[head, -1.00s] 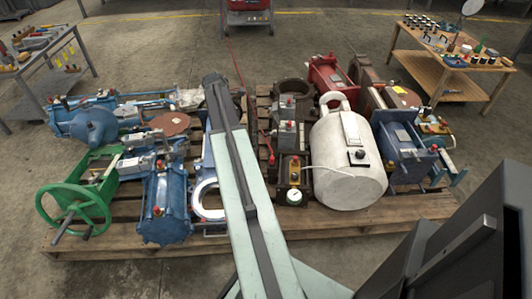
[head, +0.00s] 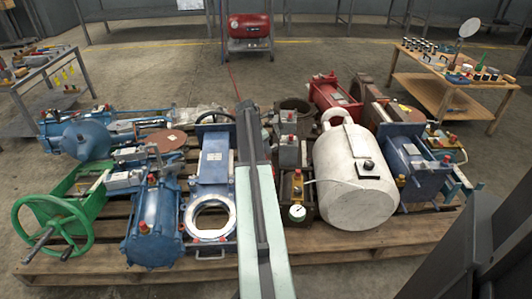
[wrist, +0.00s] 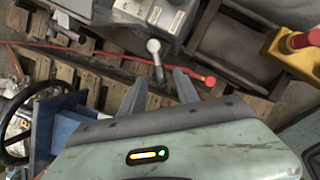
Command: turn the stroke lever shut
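In the wrist view a short lever with a rounded grey knob (wrist: 153,46) hangs from a light grey box (wrist: 150,14). I take it as the stroke lever, though no label naming it is readable. My gripper (wrist: 160,77) is open and empty. Its two fingers stand apart just below the knob, with the lever's end near the gap between them. I cannot tell whether they touch it. In the head view my arm hides the gripper and the lever; a grey box with a red button (head: 289,150) shows just right of the arm.
A red line (wrist: 110,53) with a red end crosses behind the fingers. A yellow box with a red button (wrist: 298,45) is at right and a black handwheel (wrist: 18,115) at left. The pallet (head: 90,265) is crowded: a white tank (head: 345,185), a blue gate valve (head: 213,165), a green handwheel (head: 50,228).

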